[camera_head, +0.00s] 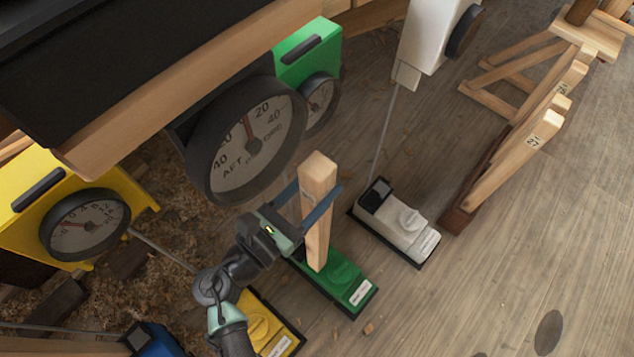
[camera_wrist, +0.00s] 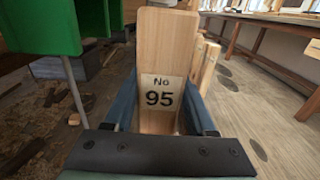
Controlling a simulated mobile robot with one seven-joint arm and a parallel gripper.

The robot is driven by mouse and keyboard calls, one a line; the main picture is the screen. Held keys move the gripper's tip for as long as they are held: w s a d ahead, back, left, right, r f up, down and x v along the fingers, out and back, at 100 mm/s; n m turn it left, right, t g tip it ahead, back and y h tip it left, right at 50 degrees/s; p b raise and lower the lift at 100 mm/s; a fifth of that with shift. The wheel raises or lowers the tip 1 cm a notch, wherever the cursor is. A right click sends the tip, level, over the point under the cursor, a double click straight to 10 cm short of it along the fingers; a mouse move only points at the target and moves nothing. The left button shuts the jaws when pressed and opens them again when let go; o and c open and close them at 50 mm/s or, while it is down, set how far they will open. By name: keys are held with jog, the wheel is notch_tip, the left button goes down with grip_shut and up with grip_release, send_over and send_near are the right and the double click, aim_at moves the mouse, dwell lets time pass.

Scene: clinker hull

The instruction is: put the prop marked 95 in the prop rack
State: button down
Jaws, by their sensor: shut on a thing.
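The prop marked 95 (camera_head: 317,225) is a pale square wooden post, nearly upright. Its "No 95" label faces the camera in the wrist view (camera_wrist: 160,92). My gripper (camera_head: 309,206) is shut on it, with one blue finger on each side; the fingers also show in the wrist view (camera_wrist: 160,112). The prop's lower end shows against a green floor unit; I cannot tell whether it touches it. What looks like the prop rack (camera_head: 460,217), a low reddish-brown timber with labelled props leaning along it, is at the right, apart from my gripper.
A green floor unit (camera_head: 345,290) and a white one (camera_head: 405,232) lie near the prop, with a yellow one (camera_head: 262,325) beside my arm. A large dial (camera_head: 247,145) hangs close behind my gripper. A thin rod (camera_head: 383,135) rises from the white unit. Floor at lower right is clear.

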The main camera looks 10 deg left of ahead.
aim_at(307, 179)
jog(key=shift+r+p, duration=3.25)
jog(key=shift+p, duration=0.15)
